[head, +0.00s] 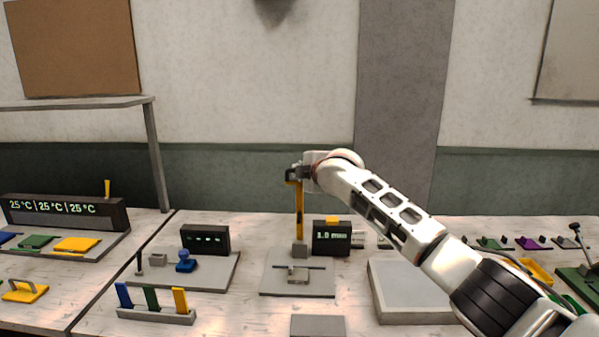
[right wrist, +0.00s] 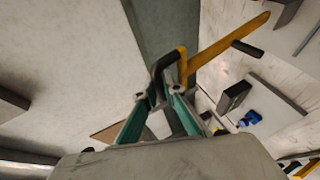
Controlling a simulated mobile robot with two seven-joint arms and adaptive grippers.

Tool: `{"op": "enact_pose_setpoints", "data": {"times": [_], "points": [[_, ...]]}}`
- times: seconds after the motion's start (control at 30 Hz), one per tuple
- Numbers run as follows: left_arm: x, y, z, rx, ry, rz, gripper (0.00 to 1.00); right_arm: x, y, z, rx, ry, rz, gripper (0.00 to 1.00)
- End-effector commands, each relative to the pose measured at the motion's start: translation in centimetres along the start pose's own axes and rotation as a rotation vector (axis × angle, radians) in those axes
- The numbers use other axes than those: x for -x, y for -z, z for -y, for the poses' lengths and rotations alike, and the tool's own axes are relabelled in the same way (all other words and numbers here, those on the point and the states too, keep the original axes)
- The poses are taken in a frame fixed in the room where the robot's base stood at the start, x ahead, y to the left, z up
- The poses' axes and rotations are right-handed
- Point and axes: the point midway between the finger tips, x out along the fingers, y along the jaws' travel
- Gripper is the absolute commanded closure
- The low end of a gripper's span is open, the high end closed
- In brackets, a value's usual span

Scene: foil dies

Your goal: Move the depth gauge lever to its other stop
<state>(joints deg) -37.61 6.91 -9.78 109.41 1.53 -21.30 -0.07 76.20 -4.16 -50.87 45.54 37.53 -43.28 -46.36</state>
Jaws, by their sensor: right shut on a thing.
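The depth gauge lever (head: 299,212) is a long yellow bar standing nearly upright on a grey block of a grey base plate (head: 277,289). The display (head: 332,236) beside it reads 1.0 mm. My right gripper (head: 293,174) is at the lever's top end and is shut on it. In the right wrist view the yellow lever (right wrist: 232,43) runs up and right from the fingertips of my right gripper (right wrist: 174,68). The exact contact between fingers and lever is partly hidden. My left gripper is not in view.
A blue-knobbed device (head: 186,262) with a dark display stands left of the gauge. A rack of coloured tabs (head: 155,316) is in front of it. A grey tray (head: 412,290) lies to the right, under my right arm. The air left of the lever looks clear.

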Motion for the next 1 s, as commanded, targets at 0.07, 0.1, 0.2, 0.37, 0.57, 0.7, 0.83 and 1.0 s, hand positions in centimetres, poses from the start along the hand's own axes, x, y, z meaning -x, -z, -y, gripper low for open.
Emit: {"op": "enact_pose_setpoints", "data": {"times": [0.07, 0.1, 0.2, 0.37, 0.57, 0.7, 0.83, 1.0], "points": [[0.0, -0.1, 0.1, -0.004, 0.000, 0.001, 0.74, 0.0, -0.2, -0.2, 0.004, -0.003, 0.004, 1.00], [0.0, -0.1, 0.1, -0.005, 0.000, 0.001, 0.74, 0.0, -0.2, -0.2, 0.004, -0.003, 0.004, 1.00], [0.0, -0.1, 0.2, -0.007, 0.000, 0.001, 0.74, 0.0, -0.2, -0.2, 0.004, -0.004, 0.004, 1.00], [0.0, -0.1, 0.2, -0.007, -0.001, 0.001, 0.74, 0.0, -0.2, -0.2, 0.003, -0.004, 0.003, 0.74], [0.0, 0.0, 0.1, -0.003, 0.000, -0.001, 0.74, 0.0, -0.2, -0.1, 0.002, -0.003, 0.002, 0.74], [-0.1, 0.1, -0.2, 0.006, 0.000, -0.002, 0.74, 0.1, -0.1, -0.1, 0.001, -0.002, 0.001, 0.74], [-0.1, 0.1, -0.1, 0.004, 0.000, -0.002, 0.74, 0.7, -0.1, -0.1, 0.001, -0.002, -0.001, 0.74], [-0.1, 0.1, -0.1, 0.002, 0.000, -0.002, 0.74, 2.2, -0.1, -0.1, 0.002, -0.003, 0.000, 0.74]]}}
